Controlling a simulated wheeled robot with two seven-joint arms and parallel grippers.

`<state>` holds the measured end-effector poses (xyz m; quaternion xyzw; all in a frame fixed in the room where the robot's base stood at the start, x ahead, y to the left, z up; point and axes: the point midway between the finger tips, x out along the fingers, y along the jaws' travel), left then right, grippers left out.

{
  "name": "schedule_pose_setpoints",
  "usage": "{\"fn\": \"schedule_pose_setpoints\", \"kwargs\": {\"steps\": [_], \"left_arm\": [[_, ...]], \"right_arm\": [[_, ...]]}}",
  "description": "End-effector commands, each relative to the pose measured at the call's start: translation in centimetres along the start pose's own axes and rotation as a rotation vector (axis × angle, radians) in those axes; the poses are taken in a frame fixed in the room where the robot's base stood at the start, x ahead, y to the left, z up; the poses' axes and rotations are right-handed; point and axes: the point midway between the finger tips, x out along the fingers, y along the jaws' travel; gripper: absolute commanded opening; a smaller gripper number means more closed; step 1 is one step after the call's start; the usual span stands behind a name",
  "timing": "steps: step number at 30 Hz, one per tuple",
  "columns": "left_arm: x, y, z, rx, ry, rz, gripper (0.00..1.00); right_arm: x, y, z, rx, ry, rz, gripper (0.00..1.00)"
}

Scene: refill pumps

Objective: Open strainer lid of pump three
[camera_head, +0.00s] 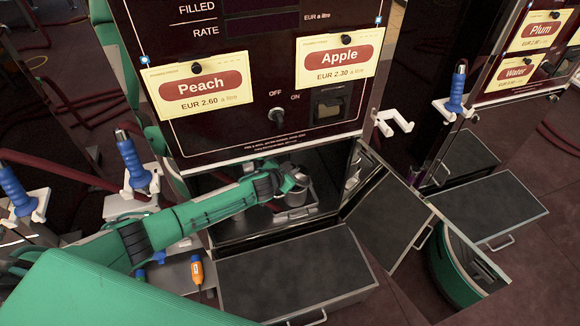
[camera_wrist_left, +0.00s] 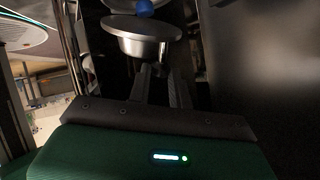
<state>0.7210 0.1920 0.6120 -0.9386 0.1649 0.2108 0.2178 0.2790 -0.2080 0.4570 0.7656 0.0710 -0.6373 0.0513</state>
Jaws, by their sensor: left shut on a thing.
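The pump with the Peach and Apple cards (camera_head: 270,75) stands in front of me; no pump number is readable. Its lower compartment is open, and my left arm reaches into it. A round silver metal piece, which looks like the strainer lid (camera_head: 297,198), sits inside at the end of my left gripper (camera_head: 285,184). In the left wrist view, the lid (camera_wrist_left: 143,46) has a wide flat rim and a tapered body. My left gripper's fingers (camera_wrist_left: 160,82) are shut at its near side, partly hidden beneath it. My right gripper does not show.
A dark-topped drawer or step (camera_head: 295,280) juts out below the compartment. An open door panel (camera_head: 388,220) stands to its right. Blue-handled nozzles (camera_head: 133,160) hang at the left, and an orange-handled tool (camera_head: 197,272) lies below them. The Plum and Water pump is at right.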

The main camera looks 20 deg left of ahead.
Motion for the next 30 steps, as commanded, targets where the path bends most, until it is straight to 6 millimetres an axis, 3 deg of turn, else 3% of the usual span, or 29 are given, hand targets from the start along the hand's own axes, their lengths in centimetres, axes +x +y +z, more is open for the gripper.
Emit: {"fn": "schedule_pose_setpoints", "kwargs": {"steps": [15, 16, 19, 30], "left_arm": [[0.03, 0.00, -0.09, 0.003, -0.003, 0.000, 0.00], [0.03, 0.00, -0.09, 0.003, -0.003, 0.000, 0.22], [0.03, 0.01, -0.10, 0.003, -0.003, 0.000, 0.42], [-0.30, 0.02, -0.05, 0.002, -0.004, 0.000, 0.43]], "right_arm": [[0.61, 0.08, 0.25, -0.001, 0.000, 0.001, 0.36], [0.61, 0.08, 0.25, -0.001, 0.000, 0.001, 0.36], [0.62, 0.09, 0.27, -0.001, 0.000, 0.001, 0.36], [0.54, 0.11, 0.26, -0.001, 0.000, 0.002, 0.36]]}}
